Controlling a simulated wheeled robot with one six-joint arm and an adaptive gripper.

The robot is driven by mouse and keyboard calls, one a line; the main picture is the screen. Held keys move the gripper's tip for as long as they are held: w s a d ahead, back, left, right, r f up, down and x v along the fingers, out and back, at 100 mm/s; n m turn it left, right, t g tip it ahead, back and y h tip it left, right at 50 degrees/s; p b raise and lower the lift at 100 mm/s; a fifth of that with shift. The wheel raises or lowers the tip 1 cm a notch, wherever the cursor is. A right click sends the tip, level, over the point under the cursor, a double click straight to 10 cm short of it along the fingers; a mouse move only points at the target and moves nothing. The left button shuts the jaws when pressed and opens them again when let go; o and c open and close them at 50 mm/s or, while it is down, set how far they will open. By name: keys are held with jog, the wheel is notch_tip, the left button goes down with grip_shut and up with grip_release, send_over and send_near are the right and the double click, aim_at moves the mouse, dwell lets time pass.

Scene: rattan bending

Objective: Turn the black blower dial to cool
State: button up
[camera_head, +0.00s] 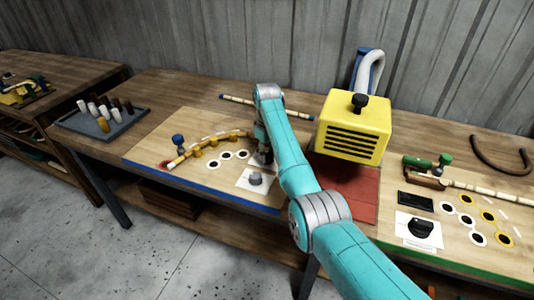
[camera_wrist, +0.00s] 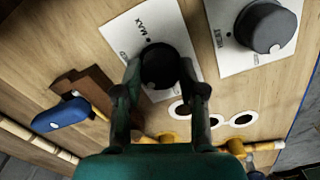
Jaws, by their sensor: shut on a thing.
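A small round black dial (camera_wrist: 160,66) sits on a white card (camera_wrist: 125,35) printed "MAX" with a dot beside it; the other print is hard to read. My gripper (camera_wrist: 160,76) is shut on this dial, one finger at each side. The dial's pointer is not clear, so I cannot tell its setting. In the head view my gripper (camera_head: 263,153) reaches down at the board behind a grey dial (camera_head: 255,179), and hides the black dial. The grey dial also shows in the wrist view (camera_wrist: 268,26) on its own white card.
A yellow blower (camera_head: 355,127) with a black top knob stands right of my arm. Another black dial (camera_head: 421,229) is on the right board. A curved rattan piece (camera_head: 208,143) with yellow pegs and a blue-knobbed clamp (camera_head: 178,140) lie left. A peg tray (camera_head: 102,122) is farther left.

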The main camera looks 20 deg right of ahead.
aim_at(267, 155)
jog(key=n, duration=1.3)
jog(key=shift+n, duration=0.4)
dwell(0.3)
jog(key=o, duration=1.1)
jog(key=shift+o, duration=0.2)
jog(key=shift+r, duration=3.75)
jog(key=shift+w+a, duration=0.1)
